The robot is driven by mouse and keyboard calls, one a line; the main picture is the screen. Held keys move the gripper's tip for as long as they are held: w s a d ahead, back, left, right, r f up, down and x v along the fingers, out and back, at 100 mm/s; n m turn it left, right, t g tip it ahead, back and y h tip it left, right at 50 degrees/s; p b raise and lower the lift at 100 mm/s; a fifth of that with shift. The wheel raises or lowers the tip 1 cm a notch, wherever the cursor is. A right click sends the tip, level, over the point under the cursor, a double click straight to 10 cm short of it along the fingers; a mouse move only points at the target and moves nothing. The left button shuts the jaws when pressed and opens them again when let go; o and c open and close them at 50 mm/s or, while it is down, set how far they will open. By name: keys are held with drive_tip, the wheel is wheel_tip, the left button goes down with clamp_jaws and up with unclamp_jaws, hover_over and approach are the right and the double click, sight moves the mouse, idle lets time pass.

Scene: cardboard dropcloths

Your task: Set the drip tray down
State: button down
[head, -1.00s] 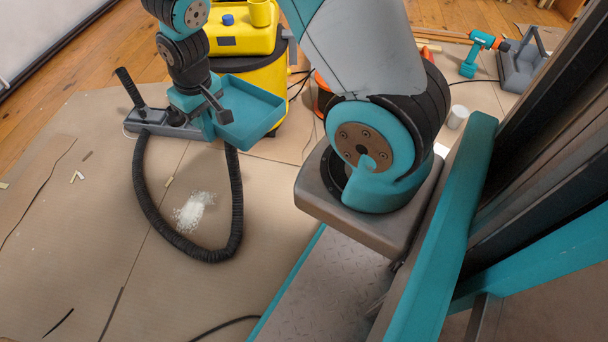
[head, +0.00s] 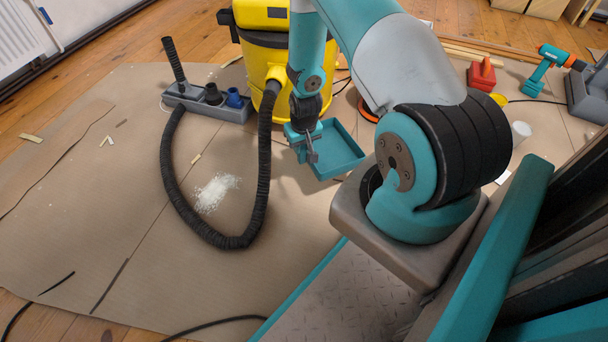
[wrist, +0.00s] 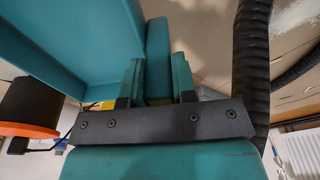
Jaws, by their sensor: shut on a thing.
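The drip tray (head: 337,151) is a shallow teal square tray in the middle of the head view. My gripper (head: 308,150) is shut on its left side wall. The tray looks roughly level; whether it touches the floor covering or hangs just above it, I cannot tell. In the wrist view the tray (wrist: 60,45) fills the upper left, and the gripper's two fingers (wrist: 158,85) close on its wall.
A yellow and black vacuum (head: 265,50) stands behind the tray. Its black hose (head: 262,160) loops on the cardboard left of my gripper. White debris (head: 215,192) lies inside the loop. A grey attachment holder (head: 208,104) is at left. Bare cardboard (head: 95,205) spreads left.

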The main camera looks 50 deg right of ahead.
wheel_tip(320, 180, down, 11)
drive_tip(key=b, duration=0.5)
drive_tip(key=shift+r, duration=0.1)
